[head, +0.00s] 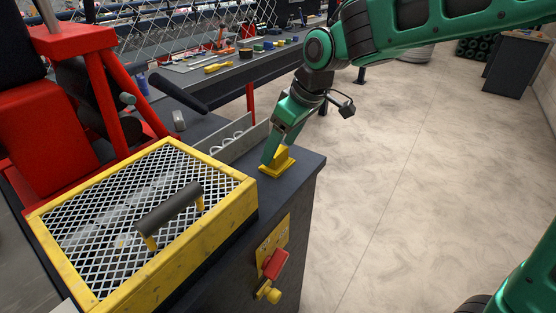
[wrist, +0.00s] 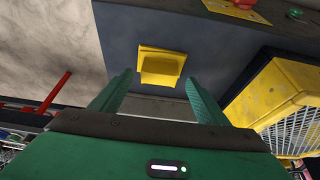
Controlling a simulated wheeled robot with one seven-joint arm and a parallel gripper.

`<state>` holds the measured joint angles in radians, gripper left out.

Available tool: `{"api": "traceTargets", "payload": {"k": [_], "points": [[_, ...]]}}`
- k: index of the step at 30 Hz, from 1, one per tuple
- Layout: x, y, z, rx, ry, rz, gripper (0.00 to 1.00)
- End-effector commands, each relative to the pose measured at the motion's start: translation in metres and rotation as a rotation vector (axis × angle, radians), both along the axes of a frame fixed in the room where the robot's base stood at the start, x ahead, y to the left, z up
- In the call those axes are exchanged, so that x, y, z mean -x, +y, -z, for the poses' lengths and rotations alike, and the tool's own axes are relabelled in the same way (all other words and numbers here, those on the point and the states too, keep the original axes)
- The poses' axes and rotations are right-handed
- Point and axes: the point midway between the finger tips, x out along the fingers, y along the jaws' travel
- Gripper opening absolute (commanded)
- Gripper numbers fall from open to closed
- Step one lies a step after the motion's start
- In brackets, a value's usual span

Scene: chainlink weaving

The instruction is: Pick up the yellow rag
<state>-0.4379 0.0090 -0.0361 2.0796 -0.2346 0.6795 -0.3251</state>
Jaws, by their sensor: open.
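The yellow rag (head: 278,164) lies folded on the dark corner of the machine top (head: 308,160), beside the yellow-framed mesh guard. My gripper (head: 270,158) is above it, pointing down, and partly covers it in the head view. In the wrist view the yellow rag (wrist: 161,66) lies on the dark surface ahead of my open fingers (wrist: 160,88). It shows between their lines, with nothing held. I cannot tell from these views whether a fingertip touches the rag.
The mesh guard (head: 48,214) with a dark handle (head: 170,208) stands left of the rag. A red switch (head: 274,264) is on the machine's front side. A grey metal strip (head: 228,143) stands behind. A bench with tools (head: 215,62) is farther back. Open floor (head: 430,180) lies right.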

Motion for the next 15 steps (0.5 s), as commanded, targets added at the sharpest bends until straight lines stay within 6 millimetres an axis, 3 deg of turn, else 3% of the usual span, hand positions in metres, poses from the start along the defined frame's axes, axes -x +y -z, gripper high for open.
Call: {"api": "traceTargets", "payload": {"k": [6, 15], "points": [[-0.007, 0.007, 0.025, 0.001, 0.002, 0.0, 0.69], [-0.009, 0.008, 0.028, 0.001, 0.001, 0.0, 0.69]]}}
